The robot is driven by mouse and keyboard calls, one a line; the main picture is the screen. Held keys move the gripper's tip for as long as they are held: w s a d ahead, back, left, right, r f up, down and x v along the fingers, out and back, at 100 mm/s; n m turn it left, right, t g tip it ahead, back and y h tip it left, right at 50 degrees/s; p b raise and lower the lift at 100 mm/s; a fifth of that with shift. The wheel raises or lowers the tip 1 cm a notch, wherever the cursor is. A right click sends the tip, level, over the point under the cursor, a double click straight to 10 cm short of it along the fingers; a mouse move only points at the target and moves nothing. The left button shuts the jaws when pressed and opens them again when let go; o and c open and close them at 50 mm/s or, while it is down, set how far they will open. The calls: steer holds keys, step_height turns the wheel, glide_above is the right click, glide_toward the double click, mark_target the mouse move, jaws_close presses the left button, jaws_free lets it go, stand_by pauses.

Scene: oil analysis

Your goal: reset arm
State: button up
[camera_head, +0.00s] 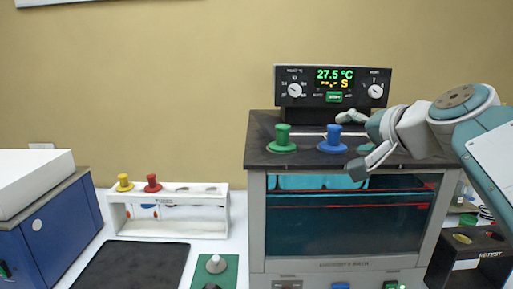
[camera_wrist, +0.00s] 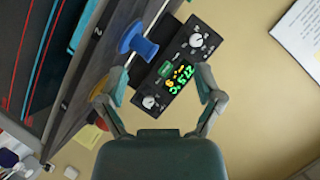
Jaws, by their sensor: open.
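My gripper (camera_head: 355,145) is open above the right part of the oven-like bath's dark top, its fingers pointing left. In the wrist view my gripper (camera_wrist: 160,78) has its two fingers spread apart, with nothing held between them. A blue knobbed stopper (camera_head: 333,139) stands upright on the bath top, close to the fingertips in the head view. It also shows in the wrist view (camera_wrist: 141,45), beyond the left finger. I cannot tell the exact gap between them. A green stopper (camera_head: 281,139) stands to its left.
The bath (camera_head: 256,225) has a glass front and a control panel (camera_head: 333,86) reading 27.5 °C behind the stoppers. A white rack (camera_head: 165,227) with yellow and red stoppers stands left. A blue box (camera_head: 60,225) is at far left. Another device (camera_head: 470,275) sits lower right.

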steer(key=s+f+n+g+h, duration=0.2)
steer(key=s+f+n+g, duration=0.1)
steer(key=s+f, duration=0.7)
steer(key=s+a+f+n+g+h, duration=0.1)
steer(key=s+f+n+g+h, duration=0.2)
steer(key=s+f, duration=0.7)
step_height(320, 180, down, 9)
steer(key=shift+a+r+n+g, duration=0.15)
steer(key=shift+a+n+g, duration=0.15)
steer(key=shift+n+g, duration=0.35)
steer(key=shift+s, duration=0.1)
